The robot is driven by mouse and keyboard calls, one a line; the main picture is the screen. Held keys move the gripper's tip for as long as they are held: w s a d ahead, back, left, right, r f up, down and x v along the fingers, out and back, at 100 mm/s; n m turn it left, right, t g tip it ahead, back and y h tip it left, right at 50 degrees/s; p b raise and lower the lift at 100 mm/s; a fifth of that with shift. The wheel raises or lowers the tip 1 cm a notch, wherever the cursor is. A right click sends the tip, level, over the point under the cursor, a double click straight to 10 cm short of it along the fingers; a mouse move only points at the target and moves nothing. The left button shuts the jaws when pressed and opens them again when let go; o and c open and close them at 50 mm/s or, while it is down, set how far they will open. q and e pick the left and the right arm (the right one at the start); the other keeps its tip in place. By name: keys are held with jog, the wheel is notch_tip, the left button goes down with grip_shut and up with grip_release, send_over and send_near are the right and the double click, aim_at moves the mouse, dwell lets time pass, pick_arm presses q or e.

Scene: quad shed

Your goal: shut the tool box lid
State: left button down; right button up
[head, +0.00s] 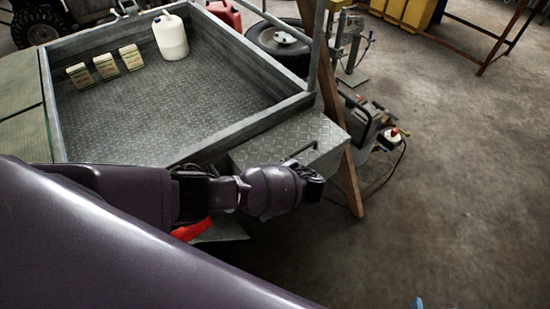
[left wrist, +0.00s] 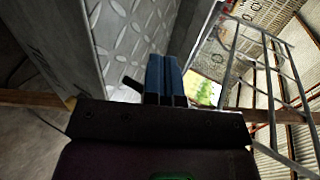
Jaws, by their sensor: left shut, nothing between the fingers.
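The tool box (head: 325,133) is a grey diamond-plate box at the trailer's near right corner. Its top looks roughly flat in the head view, with a dark bar handle (head: 299,150) near the front. I cannot tell whether the lid is fully down, as my left arm hides the box's front. My left gripper (left wrist: 165,75) has blue fingers, shut and empty, close to a diamond-plate surface (left wrist: 128,35) in the left wrist view. In the head view its wrist is just in front of the box. A small blue tip (head: 417,303) at the bottom edge may be my right gripper.
The trailer bed (head: 130,110) holds a white jug (head: 171,38) and three small cartons (head: 106,66). A wooden post (head: 350,180) leans right of the box, with a machine (head: 370,120) behind it. A red object (head: 193,229) shows below my arm. Floor at right is clear.

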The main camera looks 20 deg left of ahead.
pick_arm(q)
jog(key=shift+t+y, duration=0.3)
jog(key=shift+y, duration=0.2)
jog(key=f, duration=0.1)
jog(key=f+b, duration=0.2)
jog(key=f, duration=0.1)
jog(key=shift+s+d, duration=0.3)
jog(key=shift+d, duration=0.1)
jog(key=shift+f, duration=0.2)
jog(key=shift+f+b, duration=0.2)
jog(key=shift+b, duration=0.1)
jog(key=shift+f, duration=0.15)
pick_arm(e)
notch_tip(320, 180, down, 3)
jog(key=shift+w, duration=0.1)
pick_arm(q)
jog(key=shift+s, duration=0.1)
pick_arm(e)
jog(key=shift+s+f, duration=0.2)
jog(key=shift+s, duration=0.05)
